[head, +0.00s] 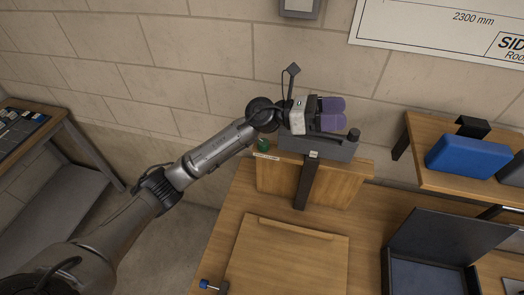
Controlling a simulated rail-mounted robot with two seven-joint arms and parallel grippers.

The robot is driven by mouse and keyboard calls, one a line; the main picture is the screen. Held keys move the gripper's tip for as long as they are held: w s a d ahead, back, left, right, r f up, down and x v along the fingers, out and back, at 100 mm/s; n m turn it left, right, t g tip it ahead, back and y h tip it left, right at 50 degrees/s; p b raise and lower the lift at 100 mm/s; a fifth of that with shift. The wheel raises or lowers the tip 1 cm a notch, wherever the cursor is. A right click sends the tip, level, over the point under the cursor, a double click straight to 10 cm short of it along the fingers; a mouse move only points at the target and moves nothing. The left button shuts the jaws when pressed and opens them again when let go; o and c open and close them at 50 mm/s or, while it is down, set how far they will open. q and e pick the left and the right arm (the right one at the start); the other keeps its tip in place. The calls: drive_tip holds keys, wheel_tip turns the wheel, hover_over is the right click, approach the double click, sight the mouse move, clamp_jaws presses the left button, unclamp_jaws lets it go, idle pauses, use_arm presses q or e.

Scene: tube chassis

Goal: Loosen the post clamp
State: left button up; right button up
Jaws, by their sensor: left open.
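My left gripper (337,113) is at the upper middle of the head view, with two purple fingers apart and pointing right. It is open, with nothing visible between the fingers. It appears over or in front of a dark grey block (322,148), and I cannot tell whether they touch. A dark upright post (306,183) runs down from the block in front of a wooden panel (340,186). A black knob (353,134) sits at the block's right end, just right of and below the fingers. I cannot tell which part is the post clamp. My right gripper is not in view.
A green round piece (263,145) sits left of the block. A wooden board (287,262) lies on the bench, with a blue-knobbed fitting (205,284) at its lower left. An open dark case (440,245) and a shelf with a blue case (468,157) stand at right.

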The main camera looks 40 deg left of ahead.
use_arm(q)
drive_tip(key=a+f+m+g+y, duration=0.1)
drive_tip(key=a+m+g+y, duration=0.1)
drive_tip(key=w+a+f+m+g+y, duration=0.1)
drive_tip(key=a+f+m+y, duration=0.1)
drive_tip(key=w+a+f+m+g+y, duration=0.1)
drive_tip(key=a+f+m+g+y, duration=0.1)
drive_tip(key=a+m, duration=0.1)
drive_tip(key=shift+a+f+g+y, duration=0.1)
drive_tip(key=shift+f+g+y, duration=0.15)
drive_tip(key=shift+g+y, duration=0.05)
drive_tip(key=a+f+m+g+y, duration=0.1)
drive_tip(key=a+f+g+y, duration=0.15)
drive_tip(key=a, duration=0.45)
drive_tip(key=g+y, duration=0.2)
drive_tip(key=y, duration=0.3)
approach(263, 141)
drive_tip(key=shift+m, duration=0.4)
drive_tip(key=p+x, duration=0.2)
drive_tip(key=x, duration=0.7)
drive_tip(key=shift+s+d+f, duration=0.1)
drive_tip(key=shift+f, duration=0.15)
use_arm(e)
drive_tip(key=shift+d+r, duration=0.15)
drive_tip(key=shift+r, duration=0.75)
use_arm(q)
drive_tip(key=c, duration=0.9)
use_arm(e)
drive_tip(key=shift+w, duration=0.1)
